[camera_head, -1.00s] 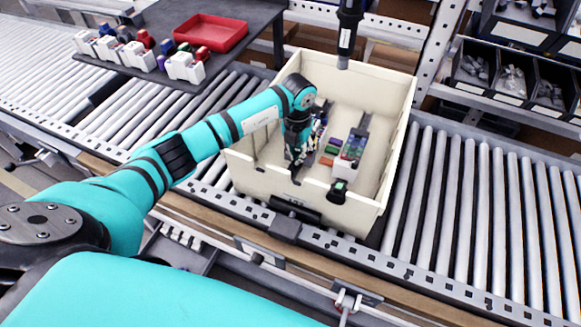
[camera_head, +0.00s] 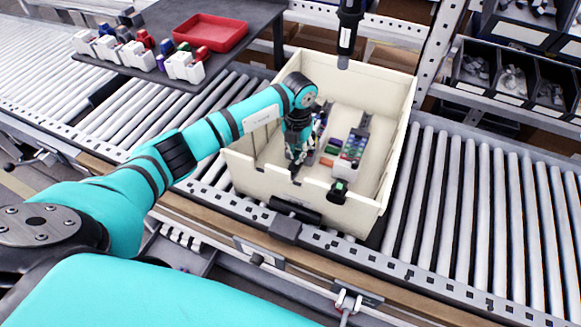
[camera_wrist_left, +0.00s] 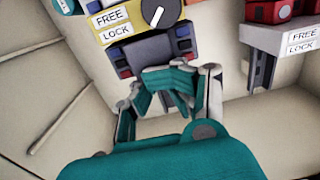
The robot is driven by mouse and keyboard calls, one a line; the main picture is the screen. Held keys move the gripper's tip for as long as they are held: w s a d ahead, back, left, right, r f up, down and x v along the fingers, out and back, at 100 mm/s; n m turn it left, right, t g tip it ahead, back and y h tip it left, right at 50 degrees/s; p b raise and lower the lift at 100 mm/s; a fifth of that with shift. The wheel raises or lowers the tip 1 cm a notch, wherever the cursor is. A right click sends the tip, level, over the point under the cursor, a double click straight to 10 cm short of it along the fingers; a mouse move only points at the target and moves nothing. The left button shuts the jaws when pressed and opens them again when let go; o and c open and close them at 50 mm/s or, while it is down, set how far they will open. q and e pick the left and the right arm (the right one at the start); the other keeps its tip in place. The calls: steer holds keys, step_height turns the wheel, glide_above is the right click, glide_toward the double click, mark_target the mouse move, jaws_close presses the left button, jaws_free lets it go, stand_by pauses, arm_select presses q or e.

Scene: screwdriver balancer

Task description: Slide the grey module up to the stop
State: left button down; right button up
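The grey module (camera_wrist_left: 158,52) shows in the left wrist view, with blue and red terminals on its sides, directly below a yellow block with FREE and LOCK labels (camera_wrist_left: 112,22) and a slotted dial. My left gripper (camera_wrist_left: 168,82) has its teal fingertips together at the module's lower end; whether they touch it is hard to tell. In the head view my left gripper (camera_head: 298,153) reaches down into the cream box (camera_head: 262,178), beside the left row of modules, and hides much of that row. The right gripper is not in view.
A second rail (camera_head: 362,124) with coloured modules stands to the right in the box. A black screwdriver (camera_head: 347,32) hangs above the box's back wall. A red tray (camera_head: 211,34) and white holders stand on a dark table at the left. Rollers flank the box.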

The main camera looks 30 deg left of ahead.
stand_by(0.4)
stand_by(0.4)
arm_select(q)
steer(key=c, duration=1.1)
jaws_free()
steer(key=shift+o, duration=0.2)
steer(key=shift+r+p, duration=0.7)
steer(key=shift+r, duration=0.3)
step_height(320, 180, up, 12)
steer(key=p, duration=0.8)
steer(key=shift+s+p, duration=0.35)
steer(key=shift+s, duration=0.1)
